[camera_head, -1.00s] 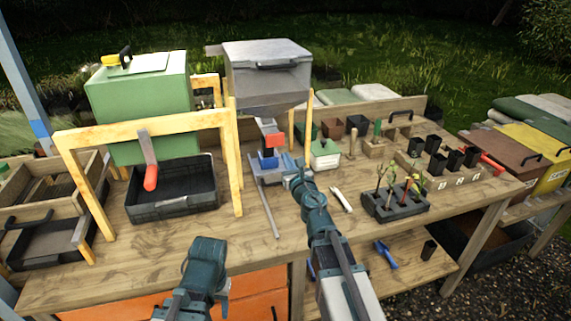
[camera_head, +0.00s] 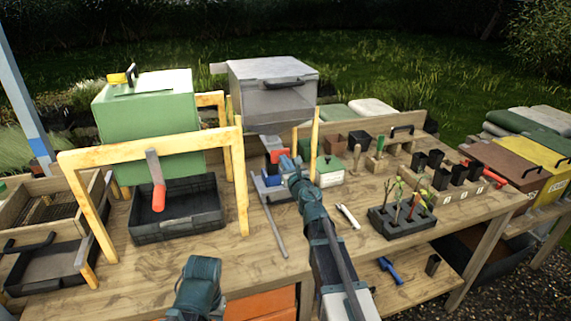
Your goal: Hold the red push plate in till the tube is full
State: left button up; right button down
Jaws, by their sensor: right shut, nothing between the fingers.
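The red push plate (camera_head: 276,157) is a small red piece under the grey hopper (camera_head: 272,95), near the middle of the bench. A blue part (camera_head: 272,180) sits just below it on the grey stand. My right gripper (camera_head: 286,160) is shut and empty. Its tip is at the right edge of the plate and covers part of it; I cannot tell whether they touch. The tube and its fill level cannot be made out. My left arm's teal end (camera_head: 200,275) is low in the picture, and its fingers do not show clearly.
A green hopper (camera_head: 150,110) in a wooden frame stands at left, over a black crate (camera_head: 175,225). A small green box (camera_head: 330,172) stands right of my right gripper. A black seedling tray (camera_head: 403,226) and a white-handled tool (camera_head: 347,215) lie further right.

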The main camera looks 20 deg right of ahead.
jog(key=shift+w, duration=1.15)
jog(key=shift+w+r, duration=0.1)
jog(key=shift+w, duration=0.05)
dwell(1.2)
dwell(4.0)
jog(key=s, duration=1.4)
jog(key=shift+s+d, duration=0.2)
jog(key=shift+s, duration=0.15)
